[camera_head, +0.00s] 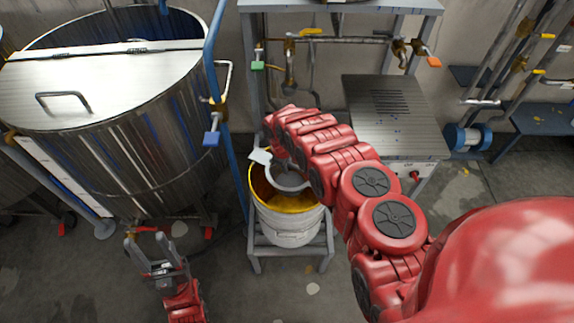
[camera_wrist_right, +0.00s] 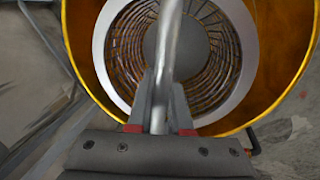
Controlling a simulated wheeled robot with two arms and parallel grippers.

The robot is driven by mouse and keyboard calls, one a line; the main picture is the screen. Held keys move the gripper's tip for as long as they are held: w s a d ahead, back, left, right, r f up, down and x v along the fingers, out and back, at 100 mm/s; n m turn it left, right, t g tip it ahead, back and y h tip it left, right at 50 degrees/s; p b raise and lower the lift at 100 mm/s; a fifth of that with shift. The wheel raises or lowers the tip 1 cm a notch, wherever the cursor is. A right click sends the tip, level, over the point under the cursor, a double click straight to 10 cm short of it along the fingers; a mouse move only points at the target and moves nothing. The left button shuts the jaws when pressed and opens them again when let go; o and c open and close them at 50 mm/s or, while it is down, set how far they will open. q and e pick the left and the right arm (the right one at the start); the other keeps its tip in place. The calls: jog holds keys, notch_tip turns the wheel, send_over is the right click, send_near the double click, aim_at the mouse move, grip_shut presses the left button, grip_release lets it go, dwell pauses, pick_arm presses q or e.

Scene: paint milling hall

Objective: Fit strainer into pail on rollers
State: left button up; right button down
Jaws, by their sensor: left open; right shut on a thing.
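The pail (camera_head: 289,228) is pale outside and golden inside, and stands upright on a low grey stand (camera_head: 255,252). The grey ring-shaped strainer (camera_head: 291,186) is over the pail's mouth, toward its back right. In the right wrist view the strainer (camera_wrist_right: 231,75) lies inside the outline of the pail's golden rim (camera_wrist_right: 287,88). Its depth relative to the rim is unclear. My right gripper (camera_wrist_right: 160,110) is shut on the strainer's handle bar; my red arm hides it in the head view. My left gripper (camera_head: 150,254) is open and empty, low at the left, apart from the pail.
A large steel vat (camera_head: 130,150) with a hinged lid stands at the left. A blue post (camera_head: 217,75) rises between it and the pail. A steel-topped cabinet (camera_head: 392,115) is behind right. Rollers are not discernible on the stand. The floor in front is open.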

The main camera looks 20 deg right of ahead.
jog(key=shift+f, duration=0.45)
jog(key=shift+s+f, duration=0.1)
jog(key=c, duration=0.8)
grip_release()
jog(key=shift+f, duration=0.1)
jog(key=shift+o, duration=0.2)
notch_tip(320, 180, up, 17)
jog(key=s+a+p, duration=0.2)
jog(key=p, duration=0.4)
jog(key=shift+s+a, duration=0.15)
jog(key=shift+a, duration=0.05)
